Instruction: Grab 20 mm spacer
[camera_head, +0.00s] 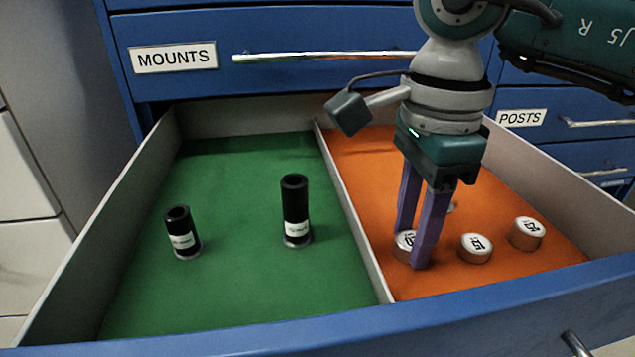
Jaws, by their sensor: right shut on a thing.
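My right gripper (411,249) reaches down into the orange-lined side of the open drawer. Its two purple fingers are shut on a short, round metal spacer (404,245) with a white top. The label on that top is partly hidden by a finger; it seems to end in 0. I cannot tell whether it still touches the orange floor. To its right stand a spacer labelled 15 (475,248) and one that seems to read 25 (526,233). Another small pale piece (451,207) shows behind the fingers, mostly hidden. My left gripper is not in view.
A grey divider (358,226) separates the orange side from a green-lined side (235,285). A shorter black tube (181,232) and a taller black tube (295,212) stand there. The blue drawer front (330,322) is the near edge. A closed MOUNTS drawer (270,58) is above.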

